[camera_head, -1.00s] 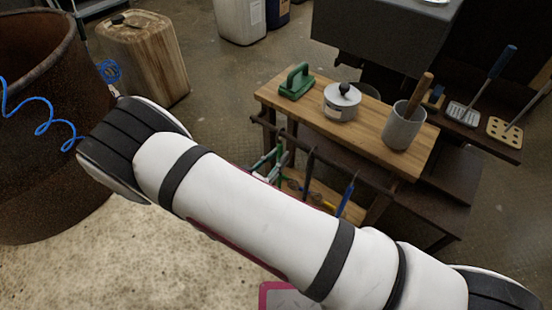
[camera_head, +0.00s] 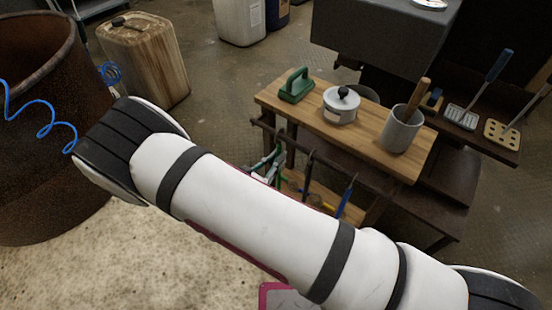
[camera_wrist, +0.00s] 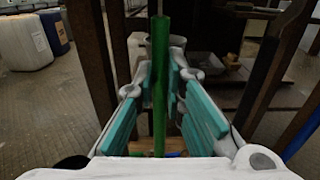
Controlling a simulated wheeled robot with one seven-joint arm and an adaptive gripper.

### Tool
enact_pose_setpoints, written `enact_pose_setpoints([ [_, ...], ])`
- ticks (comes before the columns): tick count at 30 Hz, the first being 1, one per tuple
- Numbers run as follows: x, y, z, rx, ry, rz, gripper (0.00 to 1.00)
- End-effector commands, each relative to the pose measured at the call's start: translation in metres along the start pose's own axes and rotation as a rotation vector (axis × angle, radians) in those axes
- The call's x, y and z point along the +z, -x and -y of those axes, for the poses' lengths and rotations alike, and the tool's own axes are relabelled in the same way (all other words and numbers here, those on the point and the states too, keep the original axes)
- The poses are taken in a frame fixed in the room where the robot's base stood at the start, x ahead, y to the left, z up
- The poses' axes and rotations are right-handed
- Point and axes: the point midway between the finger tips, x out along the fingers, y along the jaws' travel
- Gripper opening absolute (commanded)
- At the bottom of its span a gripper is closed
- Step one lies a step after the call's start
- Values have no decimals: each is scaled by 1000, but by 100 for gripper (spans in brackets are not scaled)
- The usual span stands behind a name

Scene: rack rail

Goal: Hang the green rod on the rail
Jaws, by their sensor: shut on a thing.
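The green rod (camera_wrist: 160,85) stands nearly upright between the teal pads of my gripper (camera_wrist: 159,70) in the wrist view. My gripper is shut on it. In the head view my gripper (camera_head: 266,170) shows only partly, past the edge of my arm, beside the left part of the rail. The dark rail (camera_head: 330,162) runs along the near side of the wooden-topped bench. A dark rod (camera_head: 308,168) and a blue-handled rod (camera_head: 347,194) hang below it to the right of my gripper. Whether the green rod touches the rail cannot be told.
The bench top (camera_head: 362,133) carries a green-handled press (camera_head: 296,86), a lidded pot (camera_head: 341,105) and a grey crock (camera_head: 402,130) with a wooden handle. A lower wooden shelf (camera_head: 325,202) lies beneath the rail. A rusty drum (camera_head: 40,150) stands at left.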

Motion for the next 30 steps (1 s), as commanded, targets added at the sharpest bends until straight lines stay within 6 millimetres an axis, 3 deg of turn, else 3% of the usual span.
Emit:
enact_pose_setpoints([
  [30,14,12,0,0,0,0,0],
])
